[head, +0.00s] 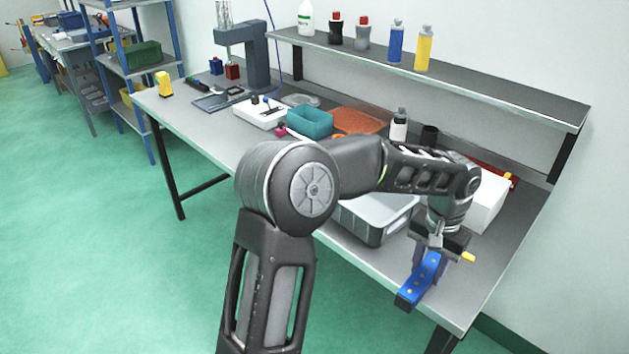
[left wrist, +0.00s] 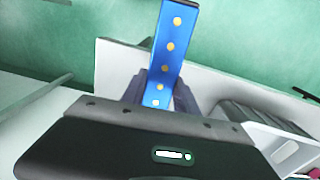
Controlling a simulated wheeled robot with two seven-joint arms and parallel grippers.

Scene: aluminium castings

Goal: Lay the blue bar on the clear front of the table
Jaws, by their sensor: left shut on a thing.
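The blue bar (head: 424,278) has a row of yellow dots and a dark near end. My left gripper (head: 430,262) is shut on it over the table's near right part. In the head view the bar's near end overlaps the front edge of the table (head: 468,296); I cannot tell how high it is held. In the left wrist view the bar (left wrist: 169,45) rises from between the fingers (left wrist: 160,95) and reaches out past the table edge, with green floor behind. My right gripper is not in view.
A grey bin (head: 378,234) stands left of the gripper, and a white box (head: 487,205) stands behind it. A yellow piece (head: 468,257) shows beside the gripper. A teal bin (head: 310,122), an orange tray (head: 358,121) and a white bottle (head: 399,128) stand farther back. A shelf (head: 480,98) runs behind.

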